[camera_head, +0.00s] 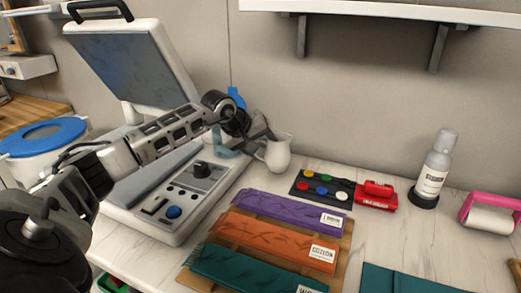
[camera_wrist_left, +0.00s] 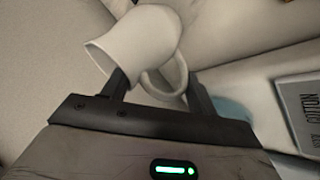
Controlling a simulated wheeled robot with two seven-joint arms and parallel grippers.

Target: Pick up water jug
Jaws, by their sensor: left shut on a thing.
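The water jug (camera_head: 279,153) is a small cream-white pitcher near the back wall, just right of the white machine. My left gripper (camera_head: 262,139) reaches it from the left and is shut on it. In the left wrist view the jug (camera_wrist_left: 130,42) shows its open mouth, and its looped handle lies between the two dark fingers of the gripper (camera_wrist_left: 158,88). The jug looks roughly upright in the head view. I cannot tell whether its base touches the table. My right gripper is not in view.
The white machine (camera_head: 205,200) with a raised screen stands left of the jug. Purple (camera_head: 290,212), orange (camera_head: 277,240) and teal fabric packs lie in front. A paint palette (camera_head: 322,188), a red clip-like item (camera_head: 376,195), a bottle (camera_head: 436,165) and a pink roller (camera_head: 492,212) are to the right. A shelf overhangs the back.

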